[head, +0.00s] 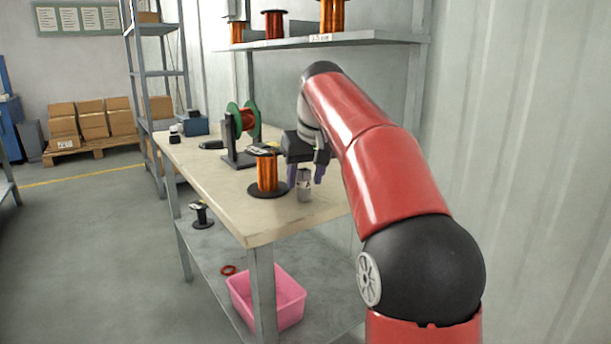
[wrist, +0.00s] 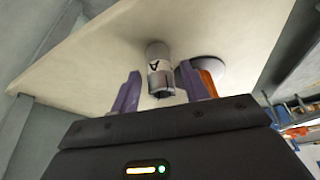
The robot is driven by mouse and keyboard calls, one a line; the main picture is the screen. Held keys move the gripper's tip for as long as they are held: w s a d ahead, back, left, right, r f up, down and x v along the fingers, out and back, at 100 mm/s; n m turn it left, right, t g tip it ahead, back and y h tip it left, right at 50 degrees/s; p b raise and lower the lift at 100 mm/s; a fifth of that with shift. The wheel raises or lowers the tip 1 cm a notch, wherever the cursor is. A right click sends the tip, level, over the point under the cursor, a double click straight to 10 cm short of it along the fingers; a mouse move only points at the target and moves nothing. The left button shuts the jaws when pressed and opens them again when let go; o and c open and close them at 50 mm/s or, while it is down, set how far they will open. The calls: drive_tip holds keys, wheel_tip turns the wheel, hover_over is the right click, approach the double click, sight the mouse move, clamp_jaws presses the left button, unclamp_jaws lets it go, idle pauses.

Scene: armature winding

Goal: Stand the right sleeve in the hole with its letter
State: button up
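A short grey metal sleeve (head: 304,188) stands upright on the workbench near its front right edge. In the wrist view the sleeve (wrist: 160,70) carries a pale band with a dark letter that looks like A. My gripper (head: 306,179) is at the sleeve, with its purple fingers pointing down. In the wrist view my gripper (wrist: 159,70) is open, one finger on each side of the sleeve, with a gap visible on both sides. I cannot make out any lettered hole in either view.
A spool of copper wire (head: 267,174) stands close to the left of the sleeve. Behind it is a green-flanged reel (head: 246,119) on a stand. The workbench (head: 225,205) has clear room at front left. A shelf (head: 340,41) with spools hangs above; a pink bin (head: 283,301) is below.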

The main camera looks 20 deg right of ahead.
drive_tip(key=shift+s+r, duration=0.1)
drive_tip(key=shift+r, duration=0.4)
drive_tip(key=p+v, duration=0.4)
drive_tip(key=v, duration=0.7)
drive_tip(key=shift+r, duration=0.1)
